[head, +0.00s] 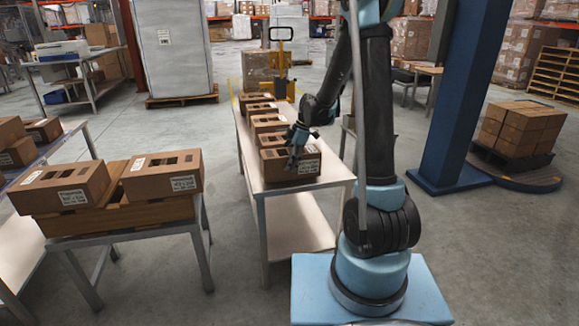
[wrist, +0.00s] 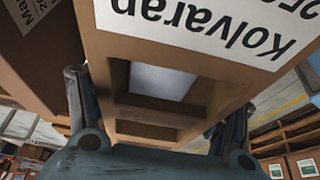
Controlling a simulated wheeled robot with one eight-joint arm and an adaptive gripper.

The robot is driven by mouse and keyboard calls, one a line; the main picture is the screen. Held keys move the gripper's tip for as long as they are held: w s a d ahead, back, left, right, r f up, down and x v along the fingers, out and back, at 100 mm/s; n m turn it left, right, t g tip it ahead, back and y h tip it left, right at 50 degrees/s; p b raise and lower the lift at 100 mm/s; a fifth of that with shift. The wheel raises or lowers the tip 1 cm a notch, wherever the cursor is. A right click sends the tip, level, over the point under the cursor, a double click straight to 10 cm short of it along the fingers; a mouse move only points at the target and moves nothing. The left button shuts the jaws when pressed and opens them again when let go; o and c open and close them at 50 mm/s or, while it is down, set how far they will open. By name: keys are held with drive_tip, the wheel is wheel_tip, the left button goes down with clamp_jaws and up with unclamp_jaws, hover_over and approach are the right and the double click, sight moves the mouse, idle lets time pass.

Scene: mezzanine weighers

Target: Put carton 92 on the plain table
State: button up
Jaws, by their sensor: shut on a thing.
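My gripper (head: 298,150) is at the near end of a long light-topped table (head: 300,184) in the middle of the head view. It is shut on the nearest brown carton (head: 305,166), which has a white label and slots in its top. In the wrist view the fingers (wrist: 160,125) reach along both sides of this carton (wrist: 125,60), and its label reads "Kolvaran" upside down. The carton appears to be at table level; whether it touches the top cannot be told. No number 92 is legible, and I cannot tell which table is the plain one.
More cartons (head: 268,123) stand in a row behind the held one. At left, a stand (head: 205,215) bears two slotted cartons (head: 162,172) on a wooden base. A blue column (head: 465,95) and a loaded pallet (head: 520,130) stand at right. Floor between the tables is clear.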

drive_tip(key=shift+f, duration=0.9)
drive_tip(key=o, duration=2)
drive_tip(key=shift+o, duration=0.2)
